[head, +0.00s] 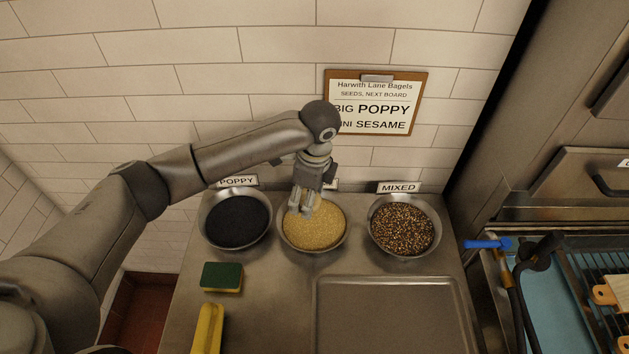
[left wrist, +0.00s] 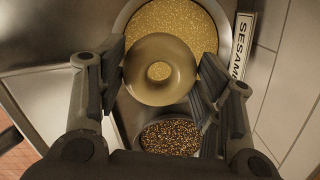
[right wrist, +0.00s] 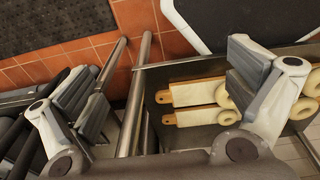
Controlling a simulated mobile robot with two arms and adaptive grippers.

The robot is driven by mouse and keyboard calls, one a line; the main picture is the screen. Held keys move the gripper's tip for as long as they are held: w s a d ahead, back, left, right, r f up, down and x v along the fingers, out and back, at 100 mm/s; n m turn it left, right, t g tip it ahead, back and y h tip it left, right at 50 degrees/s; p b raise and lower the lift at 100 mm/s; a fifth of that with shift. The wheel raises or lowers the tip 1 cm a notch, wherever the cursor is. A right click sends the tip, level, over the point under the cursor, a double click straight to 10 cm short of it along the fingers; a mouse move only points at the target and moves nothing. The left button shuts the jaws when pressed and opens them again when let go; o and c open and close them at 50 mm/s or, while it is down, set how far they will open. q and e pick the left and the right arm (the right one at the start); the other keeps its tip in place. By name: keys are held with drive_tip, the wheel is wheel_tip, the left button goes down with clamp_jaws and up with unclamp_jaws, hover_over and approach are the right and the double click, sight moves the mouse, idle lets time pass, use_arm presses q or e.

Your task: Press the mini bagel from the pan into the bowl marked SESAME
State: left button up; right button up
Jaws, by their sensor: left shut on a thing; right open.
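My left gripper (head: 303,207) is over the left part of the bowl of pale sesame seeds (head: 346,235), pointing down. In the left wrist view it is shut on a plain tan mini bagel (left wrist: 139,75), holding it by its sides. The bagel is over the seeds (left wrist: 185,18), with the SESAME label (left wrist: 241,40) beside the bowl. Whether it touches the seeds I cannot tell; in the head view the fingers mostly hide it. The metal pan (head: 395,281) in front of the bowls shows no bagel. My right gripper (right wrist: 165,95) is open and empty.
The POPPY bowl (head: 238,221) stands close left, the MIXED bowl (head: 402,228) close right. A sponge (head: 221,276) and a yellow object (head: 207,328) lie at front left. A board sign (head: 375,102) hangs behind. Boards with bagels (right wrist: 200,105) lie below my right gripper.

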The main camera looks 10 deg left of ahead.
use_arm(q)
drive_tip(key=w+m, duration=0.1)
drive_tip(key=m, duration=0.1)
drive_tip(key=w+d+m+p, duration=0.1)
drive_tip(key=m, duration=0.1)
drive_tip(key=shift+d+f+t+p, duration=0.1)
drive_tip(key=shift+f+t+p, duration=0.05)
drive_tip(key=shift+t+p, duration=0.15)
drive_tip(key=shift+w+f+m, duration=0.15)
drive_tip(key=shift+m, duration=0.55)
drive_tip(key=shift+f, duration=0.15)
drive_tip(key=b, duration=0.6)
hover_over(314, 222)
wheel_tip(314, 222, down, 6)
drive_tip(key=shift+d+f, duration=0.15)
drive_tip(key=shift+f, duration=0.05)
drive_tip(key=shift+f+b, duration=0.65)
drive_tip(key=shift+f, duration=1.15)
use_arm(e)
drive_tip(key=f, duration=0.5)
drive_tip(key=shift+a, duration=0.3)
drive_tip(key=shift+a, duration=0.25)
use_arm(q)
drive_tip(key=shift+f, duration=0.4)
use_arm(e)
drive_tip(key=shift+d+f, duration=0.1)
drive_tip(key=shift+d, duration=0.15)
